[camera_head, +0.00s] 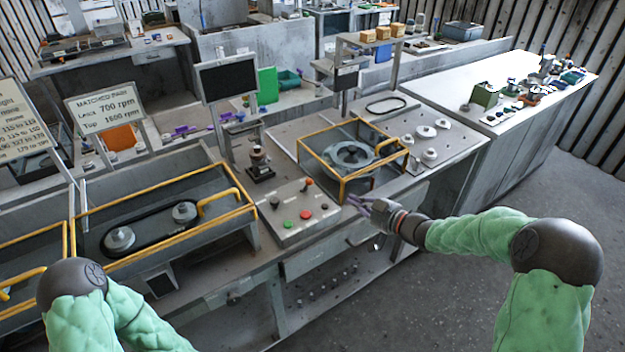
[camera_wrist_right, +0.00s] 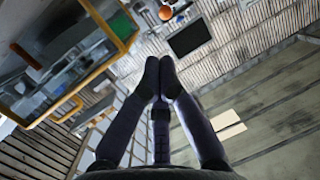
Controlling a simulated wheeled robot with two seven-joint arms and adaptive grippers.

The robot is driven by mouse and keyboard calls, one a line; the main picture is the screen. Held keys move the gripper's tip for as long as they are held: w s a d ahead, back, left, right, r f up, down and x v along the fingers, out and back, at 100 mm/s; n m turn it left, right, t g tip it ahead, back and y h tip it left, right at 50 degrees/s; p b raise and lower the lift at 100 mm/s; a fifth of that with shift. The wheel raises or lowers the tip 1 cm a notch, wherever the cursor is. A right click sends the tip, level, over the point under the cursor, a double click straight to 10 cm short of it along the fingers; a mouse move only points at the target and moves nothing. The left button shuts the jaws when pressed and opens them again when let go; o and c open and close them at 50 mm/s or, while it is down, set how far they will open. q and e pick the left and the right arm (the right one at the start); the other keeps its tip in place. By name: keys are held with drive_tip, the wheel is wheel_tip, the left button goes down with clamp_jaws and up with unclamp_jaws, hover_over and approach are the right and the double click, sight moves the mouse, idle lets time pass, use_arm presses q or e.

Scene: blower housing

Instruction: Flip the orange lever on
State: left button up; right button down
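The orange lever (camera_head: 308,183) stands up from the back edge of a grey control box on the bench in the head view. My right gripper (camera_head: 354,203) is to the right of the box, near the front of the bench, apart from the lever. In the right wrist view the dark fingertips of my right gripper (camera_wrist_right: 160,72) come together with nothing visible between them. A round orange knob (camera_wrist_right: 165,13) shows at the top edge there; I cannot tell surely whether it is the lever's. My left gripper is out of view.
The control box (camera_head: 318,224) also carries a black knob (camera_head: 275,202), a green button (camera_head: 287,224) and a red button (camera_head: 305,214). A yellow-framed blower housing (camera_head: 342,178) stands behind my right gripper. A black joystick-like device (camera_head: 260,165) stands behind the box.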

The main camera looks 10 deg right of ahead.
drive_tip(key=shift+r, duration=0.2)
drive_tip(key=shift+w, duration=0.1)
drive_tip(key=b, duration=0.4)
approach(307, 185)
drive_tip(key=w, duration=0.2)
drive_tip(key=w+a, duration=0.1)
drive_tip(key=shift+w+r, duration=0.4)
drive_tip(key=shift+w+a, duration=0.35)
drive_tip(key=shift+w, duration=0.15)
